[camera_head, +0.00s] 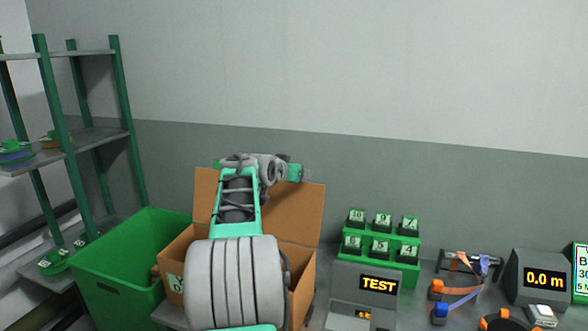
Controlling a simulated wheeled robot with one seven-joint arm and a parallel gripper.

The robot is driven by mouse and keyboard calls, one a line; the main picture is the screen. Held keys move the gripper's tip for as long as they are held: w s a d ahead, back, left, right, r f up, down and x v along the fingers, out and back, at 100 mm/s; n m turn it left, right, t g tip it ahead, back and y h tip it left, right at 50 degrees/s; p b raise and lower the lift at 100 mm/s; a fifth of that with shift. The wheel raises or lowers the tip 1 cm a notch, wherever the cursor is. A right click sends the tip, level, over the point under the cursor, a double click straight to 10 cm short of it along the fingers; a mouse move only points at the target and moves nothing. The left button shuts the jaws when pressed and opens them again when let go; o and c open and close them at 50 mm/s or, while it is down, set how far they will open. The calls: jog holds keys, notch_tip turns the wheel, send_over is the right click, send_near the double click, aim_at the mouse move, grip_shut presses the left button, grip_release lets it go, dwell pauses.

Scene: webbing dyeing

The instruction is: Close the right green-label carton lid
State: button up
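A brown cardboard carton (176,256) stands at lower centre, largely hidden behind my arm. A pale label (175,283) shows on its front left; the rest of its front and most of its inside are hidden. Its lid (303,207) is open and stands up at the back, leaning away. My arm reaches up in front of the carton. My gripper (299,173) is near the lid's upper edge, right of the lid's middle. Its fingers are too small and covered to tell open from shut, or whether they touch the lid.
A green bin (120,262) stands close to the carton's left. A green-posted shelf (90,138) is at far left. To the right are a green rack of numbered blocks (381,220), a TEST device (360,282), orange straps and a 0.0 m display (545,278).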

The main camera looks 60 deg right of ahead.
jog(key=shift+d+f, duration=0.1)
jog(key=shift+d, duration=0.2)
jog(key=shift+c, duration=0.3)
grip_shut()
dwell(0.3)
